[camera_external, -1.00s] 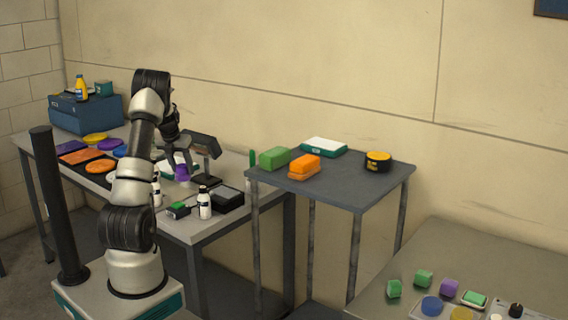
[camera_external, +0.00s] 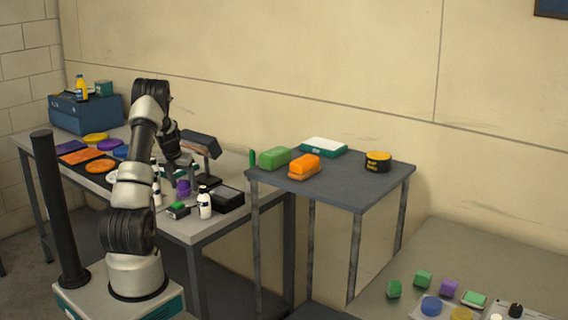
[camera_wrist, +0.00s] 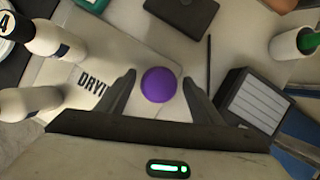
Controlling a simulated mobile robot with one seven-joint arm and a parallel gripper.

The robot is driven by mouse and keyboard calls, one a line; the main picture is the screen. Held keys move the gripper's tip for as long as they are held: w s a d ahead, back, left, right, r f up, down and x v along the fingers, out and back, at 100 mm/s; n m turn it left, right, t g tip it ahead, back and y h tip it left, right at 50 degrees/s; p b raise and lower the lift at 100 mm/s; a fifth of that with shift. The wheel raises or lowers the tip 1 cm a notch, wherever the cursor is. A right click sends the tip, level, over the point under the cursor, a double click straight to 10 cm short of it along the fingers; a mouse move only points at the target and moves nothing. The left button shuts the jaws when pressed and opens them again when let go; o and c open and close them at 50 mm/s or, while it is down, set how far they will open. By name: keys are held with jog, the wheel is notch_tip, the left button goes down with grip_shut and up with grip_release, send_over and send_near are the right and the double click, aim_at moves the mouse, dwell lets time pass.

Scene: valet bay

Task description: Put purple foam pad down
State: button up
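The purple foam pad (camera_external: 184,188) is a small round piece low at the front part of the long table. In the wrist view the pad (camera_wrist: 159,84) shows as a purple disc between my two fingers. My gripper (camera_wrist: 159,78) points down with its fingers apart, and pale surface shows between each finger and the pad. My gripper also shows in the external view (camera_external: 180,178), just above and around the pad. A pale board (camera_wrist: 62,75) with partly hidden lettering starting "DRYI" lies under or beside the pad; exact contact is hidden.
White bottles (camera_wrist: 52,40) stand close at the left in the wrist view. A dark box with a pale ribbed panel (camera_wrist: 252,100) is at the right, with a thin dark rod (camera_wrist: 209,65) nearer the pad. A dark flat block (camera_wrist: 182,14) lies beyond the pad.

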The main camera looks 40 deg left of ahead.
jog(key=shift+r, duration=0.45)
jog(key=p+v, duration=0.1)
jog(key=v, duration=1)
jog(key=shift+s+r, duration=0.2)
jog(key=shift+s, duration=0.1)
